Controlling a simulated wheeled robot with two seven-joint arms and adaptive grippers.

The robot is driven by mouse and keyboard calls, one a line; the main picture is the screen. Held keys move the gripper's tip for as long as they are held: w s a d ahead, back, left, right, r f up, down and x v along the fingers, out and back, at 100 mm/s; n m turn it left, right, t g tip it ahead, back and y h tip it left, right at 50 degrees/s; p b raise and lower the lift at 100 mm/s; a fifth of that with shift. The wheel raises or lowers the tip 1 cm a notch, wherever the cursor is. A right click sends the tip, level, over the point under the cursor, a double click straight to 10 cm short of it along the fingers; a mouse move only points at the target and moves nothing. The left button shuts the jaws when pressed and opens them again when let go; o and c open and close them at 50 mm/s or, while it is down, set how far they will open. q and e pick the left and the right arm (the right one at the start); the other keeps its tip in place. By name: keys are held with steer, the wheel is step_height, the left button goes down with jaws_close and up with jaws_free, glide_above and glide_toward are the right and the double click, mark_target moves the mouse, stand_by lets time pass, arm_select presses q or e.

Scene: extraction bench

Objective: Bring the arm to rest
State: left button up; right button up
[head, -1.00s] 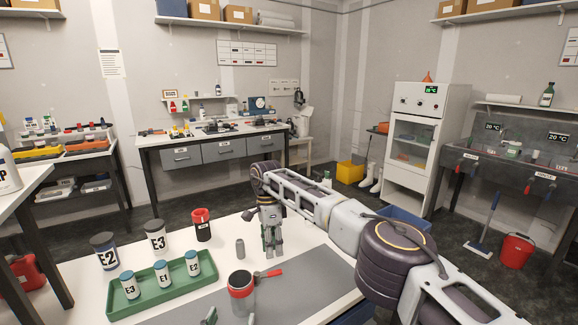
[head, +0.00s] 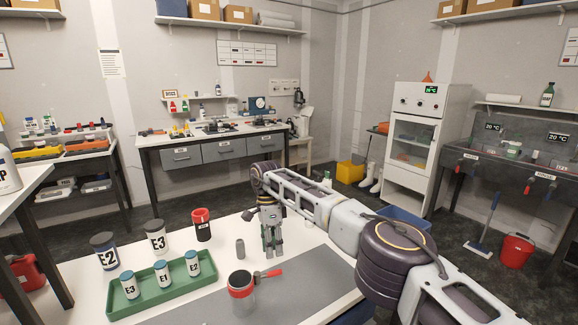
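My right gripper (head: 272,252) hangs fingers down over the white bench top, right of the small grey cylinder (head: 240,248). Nothing shows held in it. Its two fingertips appear close together, but from this angle I cannot tell whether they are open or shut. My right arm reaches in from the lower right. My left gripper is out of view.
A green tray (head: 205,283) holds three small canisters marked E3, E1 and E2. Behind it stand larger canisters E2 (head: 105,251) and E3 (head: 156,237), and a dark red-topped container (head: 202,226). The mat's right part is clear.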

arm_select(q)
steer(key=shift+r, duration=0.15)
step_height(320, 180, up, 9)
steer(key=p, duration=0.9)
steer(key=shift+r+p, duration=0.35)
steer(key=shift+p, duration=0.15)
